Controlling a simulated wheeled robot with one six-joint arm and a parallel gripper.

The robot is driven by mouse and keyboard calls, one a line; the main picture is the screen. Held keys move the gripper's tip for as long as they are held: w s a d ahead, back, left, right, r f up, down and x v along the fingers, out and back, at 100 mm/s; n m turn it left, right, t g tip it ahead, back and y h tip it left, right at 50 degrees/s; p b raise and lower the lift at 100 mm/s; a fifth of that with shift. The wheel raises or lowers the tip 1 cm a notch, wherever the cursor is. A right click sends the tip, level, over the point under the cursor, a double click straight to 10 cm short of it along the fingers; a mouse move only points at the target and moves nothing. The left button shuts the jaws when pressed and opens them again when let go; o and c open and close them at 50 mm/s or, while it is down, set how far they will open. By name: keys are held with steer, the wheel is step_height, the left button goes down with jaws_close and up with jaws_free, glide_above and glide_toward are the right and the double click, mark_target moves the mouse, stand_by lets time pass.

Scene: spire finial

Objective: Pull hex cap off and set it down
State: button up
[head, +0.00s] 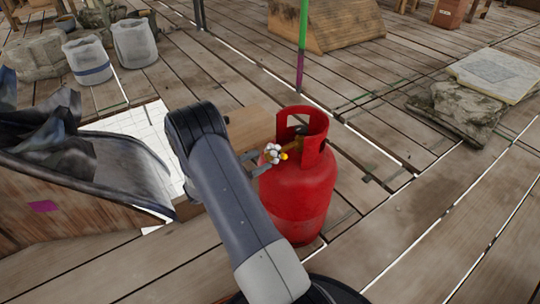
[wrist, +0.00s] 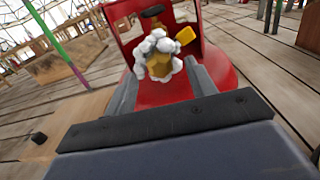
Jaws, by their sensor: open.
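A red gas cylinder (head: 298,200) stands upright on the plank floor, with a collar around its top. A brass hex piece, seemingly the hex cap (wrist: 159,66), faces my wrist camera at the cylinder's valve. White lumps (wrist: 160,42) crust around it, and a yellow tab (wrist: 184,36) sticks out at its upper right. In the head view the white-crusted valve (head: 273,153) shows at the collar opening. My gripper (wrist: 162,70) is open, with one finger on each side of the brass piece. I cannot tell whether the fingers touch it. In the head view my gripper (head: 254,163) is partly hidden by my arm.
A wooden box (head: 250,128) stands behind and left of the cylinder. A small black object (wrist: 38,137) lies on a wooden surface. A green and purple pole (head: 301,50) rises behind. A stone slab (head: 455,110) lies right. The floor at front right is clear.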

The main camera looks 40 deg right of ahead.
mark_target(265, 158)
steer(key=shift+s+d, duration=0.1)
steer(key=shift+d, duration=1.45)
steer(key=shift+c, duration=0.2)
jaws_close()
steer(key=shift+a, duration=0.2)
steer(key=shift+w+a, duration=0.2)
steer(key=shift+a, duration=2.6)
